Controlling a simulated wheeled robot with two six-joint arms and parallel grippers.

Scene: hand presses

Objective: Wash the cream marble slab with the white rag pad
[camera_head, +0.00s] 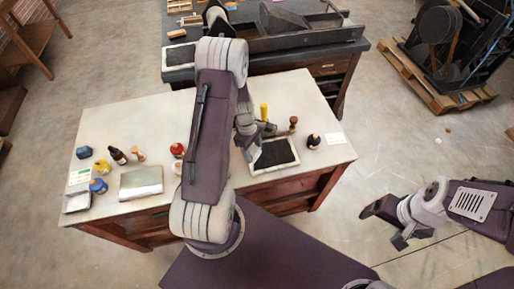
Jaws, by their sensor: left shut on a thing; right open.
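A pale cream slab (285,168) with a large black patch over most of its top lies on the right half of the table. My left gripper (246,136) is over the slab's upper left corner, partly hidden by my arm. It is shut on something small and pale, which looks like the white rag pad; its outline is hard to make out. I cannot tell whether the pad touches the slab. My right gripper (385,226) is open and empty, over the floor to the right of the table.
On the cream-topped table (110,128), a yellow-handled tool (264,112), a brown-knobbed tool (293,121) and a dark bottle (313,141) stand close to the slab. Several bottles, a grey plate (141,183) and a small tray (77,203) are at left. A press (285,20) stands behind.

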